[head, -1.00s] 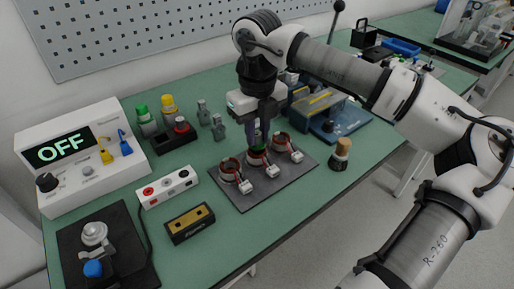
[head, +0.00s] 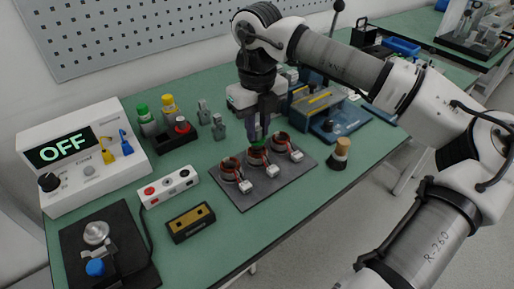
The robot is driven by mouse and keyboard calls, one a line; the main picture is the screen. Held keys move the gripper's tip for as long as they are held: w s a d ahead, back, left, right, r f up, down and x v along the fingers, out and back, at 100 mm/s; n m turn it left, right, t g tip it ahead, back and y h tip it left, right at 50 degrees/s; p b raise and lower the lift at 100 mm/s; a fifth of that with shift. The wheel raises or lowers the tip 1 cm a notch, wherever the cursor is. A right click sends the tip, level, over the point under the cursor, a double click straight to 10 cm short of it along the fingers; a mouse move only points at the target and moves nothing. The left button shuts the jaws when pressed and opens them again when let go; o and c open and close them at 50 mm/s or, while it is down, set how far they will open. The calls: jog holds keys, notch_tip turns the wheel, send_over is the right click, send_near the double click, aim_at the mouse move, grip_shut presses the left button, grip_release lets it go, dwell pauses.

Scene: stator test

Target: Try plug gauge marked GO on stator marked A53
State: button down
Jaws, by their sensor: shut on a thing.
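A dark tray (head: 238,196) on the green table carries three stators with copper-red windings and white connectors. They are the left stator (head: 230,171), the middle stator (head: 259,160) and the right stator (head: 281,146). No marking on the gauge or stators is readable, so I cannot tell which is A53.
A tester box (head: 82,155) reads OFF. A blue fixture (head: 322,110) stands close behind right, and a wooden-topped stamp (head: 341,150) is right of the tray.

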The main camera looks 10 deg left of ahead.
aim_at(257, 129)
jog(key=shift+r, duration=0.1)
jog(key=shift+r+p, duration=0.4)
jog(key=shift+r, duration=0.2)
jog(key=shift+r+p, duration=1.65)
jog(key=shift+r, duration=0.85)
